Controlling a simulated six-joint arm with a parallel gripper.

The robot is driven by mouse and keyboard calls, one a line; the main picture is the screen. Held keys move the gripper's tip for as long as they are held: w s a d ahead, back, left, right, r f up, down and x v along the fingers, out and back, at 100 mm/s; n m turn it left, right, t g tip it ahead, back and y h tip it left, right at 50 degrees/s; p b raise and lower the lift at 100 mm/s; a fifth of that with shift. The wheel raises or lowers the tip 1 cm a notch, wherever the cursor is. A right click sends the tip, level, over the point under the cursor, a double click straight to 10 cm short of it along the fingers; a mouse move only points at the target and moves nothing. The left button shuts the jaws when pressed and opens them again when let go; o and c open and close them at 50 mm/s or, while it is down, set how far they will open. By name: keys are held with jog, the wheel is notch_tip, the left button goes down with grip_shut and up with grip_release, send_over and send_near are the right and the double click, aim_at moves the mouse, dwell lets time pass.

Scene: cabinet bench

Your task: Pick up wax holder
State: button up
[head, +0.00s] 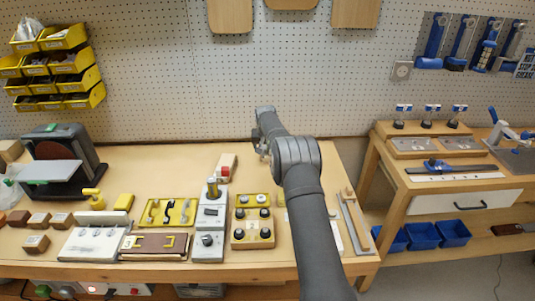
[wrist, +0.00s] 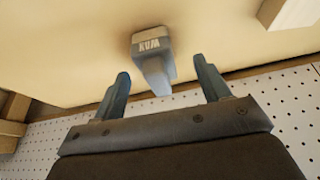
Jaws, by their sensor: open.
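The wax holder (wrist: 152,55) shows in the wrist view as a small grey block with a pale face. Its lettering reads upside down as WAX, and a narrower grey part extends from it toward my gripper. My gripper (wrist: 160,68) is open, with one finger on each side of that narrower part. I see a gap on both sides, and nothing is held. In the head view my gripper (head: 262,149) is over the back of the bench, near the pegboard. I cannot make out the wax holder there; my arm may hide it.
The bench (head: 140,165) holds a grey switch box (head: 209,225), a yellow tray of hooks (head: 168,213), a yellow knob panel (head: 253,222) and a red-and-white item (head: 226,168) left of my arm. A sander (head: 62,160) stands far left. The pegboard (head: 180,90) is close behind my gripper.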

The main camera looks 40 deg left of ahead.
jog(key=shift+w+x, duration=0.15)
jog(key=shift+x, duration=1)
jog(key=shift+w+x, duration=0.15)
jog(key=shift+x, duration=1)
jog(key=shift+d, duration=0.15)
jog(key=shift+r, duration=0.1)
jog(key=c, duration=1.1)
jog(key=shift+c, duration=0.2)
